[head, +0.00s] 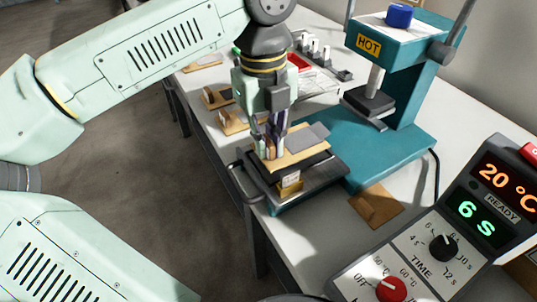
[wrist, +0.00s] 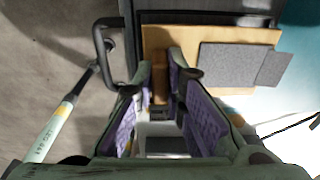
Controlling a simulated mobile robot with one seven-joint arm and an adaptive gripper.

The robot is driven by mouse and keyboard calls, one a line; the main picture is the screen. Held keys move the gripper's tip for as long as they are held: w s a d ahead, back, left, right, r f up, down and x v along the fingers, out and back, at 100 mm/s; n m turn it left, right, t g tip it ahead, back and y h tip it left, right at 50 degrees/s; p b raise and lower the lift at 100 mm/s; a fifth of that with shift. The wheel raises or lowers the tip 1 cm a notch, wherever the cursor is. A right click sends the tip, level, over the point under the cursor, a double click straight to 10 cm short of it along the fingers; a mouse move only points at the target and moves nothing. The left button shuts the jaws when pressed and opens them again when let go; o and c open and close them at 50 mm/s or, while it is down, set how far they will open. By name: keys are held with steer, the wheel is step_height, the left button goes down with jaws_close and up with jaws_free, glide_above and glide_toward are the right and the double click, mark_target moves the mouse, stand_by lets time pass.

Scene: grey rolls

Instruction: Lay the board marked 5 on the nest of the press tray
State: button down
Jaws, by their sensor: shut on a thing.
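My gripper (head: 269,150) is shut on the upright wooden grip of a tan board (head: 294,158), which has grey sheet pieces (head: 307,136) on its right part. In the wrist view the gripper (wrist: 160,78) has purple pads either side of the grip, and the board (wrist: 213,42) lies beyond it. The board is over the dark press tray (head: 318,186), roughly level; I cannot tell whether it touches. A small tan block with a pale label (head: 290,184) shows below the board's front edge; its mark is unreadable. No number 5 is legible.
The teal press (head: 408,95) marked HOT stands behind right of the tray. A bare tan plate (head: 375,206) lies right of the tray, near the control box (head: 450,240). Other boards with grips (head: 217,97) lie along the table's left edge. A tray handle (head: 240,183) sticks out left.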

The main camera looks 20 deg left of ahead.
step_height(320, 180, down, 2)
steer(key=shift+b, duration=0.3)
steer(key=shift+f, duration=0.25)
steer(key=c, duration=1.7)
jaws_free()
steer(key=shift+o, duration=0.2)
steer(key=r+p, duration=0.2)
steer(key=r, duration=0.2)
steer(key=r+p, duration=0.3)
steer(key=r, duration=0.1)
steer(key=r+p, duration=0.3)
steer(key=r, duration=0.1)
steer(key=shift+w+a+r, duration=0.3)
steer(key=shift+d, duration=0.1)
